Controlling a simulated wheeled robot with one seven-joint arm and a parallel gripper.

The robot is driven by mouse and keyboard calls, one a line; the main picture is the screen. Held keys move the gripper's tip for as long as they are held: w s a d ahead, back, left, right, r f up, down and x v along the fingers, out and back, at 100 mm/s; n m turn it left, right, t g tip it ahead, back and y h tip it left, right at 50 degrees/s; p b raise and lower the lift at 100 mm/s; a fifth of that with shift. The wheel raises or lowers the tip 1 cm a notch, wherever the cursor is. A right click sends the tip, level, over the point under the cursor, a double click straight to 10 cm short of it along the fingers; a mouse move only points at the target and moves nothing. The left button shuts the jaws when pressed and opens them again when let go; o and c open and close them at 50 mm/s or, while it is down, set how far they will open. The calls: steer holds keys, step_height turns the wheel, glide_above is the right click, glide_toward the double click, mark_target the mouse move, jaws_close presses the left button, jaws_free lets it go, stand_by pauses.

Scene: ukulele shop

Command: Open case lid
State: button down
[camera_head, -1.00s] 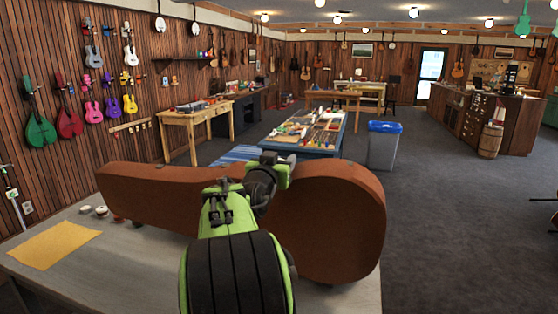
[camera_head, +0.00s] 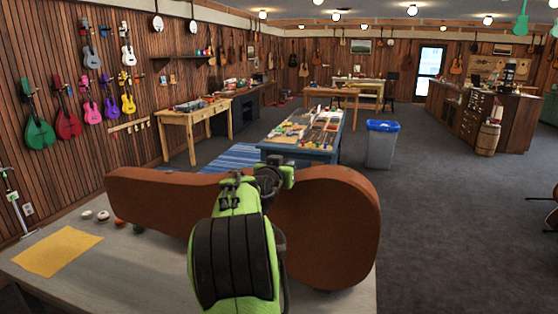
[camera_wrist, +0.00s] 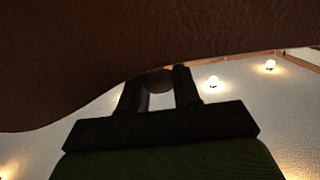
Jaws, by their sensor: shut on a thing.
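The brown case lid (camera_head: 330,235) stands raised on edge over the grey table, its broad curved side facing me in the head view. It also fills the top of the wrist view as a dark brown surface (camera_wrist: 90,50). My gripper (camera_wrist: 160,88) is at the lid's edge, shut on it; the exact contact is dark and partly hidden. In the head view my green and black arm crosses in front of the lid's middle and hides the fingertips. The lower part of the case and its inside are not visible.
The grey table (camera_head: 150,275) holds a yellow cloth (camera_head: 57,250) and several small round items (camera_head: 103,215) left of the lid. Beyond stand a blue display table (camera_head: 290,149) and a grey bin with a blue liner (camera_head: 381,145). The carpet at right is largely clear.

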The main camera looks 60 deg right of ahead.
steer(key=shift+w+d+r+y+p, duration=0.15)
steer(key=shift+d+r+y+p, duration=0.1)
steer(key=shift+d+p, duration=0.4)
steer(key=shift+w+d+r+y+p, duration=0.15)
steer(key=shift+d+r+p, duration=0.2)
steer(key=shift+d, duration=0.45)
steer(key=shift+f, duration=0.15)
steer(key=shift+a, duration=0.1)
steer(key=c, duration=0.9)
jaws_free()
steer(key=shift+s+a+f, duration=0.1)
steer(key=shift+a, duration=0.35)
steer(key=b+v, duration=0.3)
steer(key=v, duration=1.2)
steer(key=shift+a, duration=0.1)
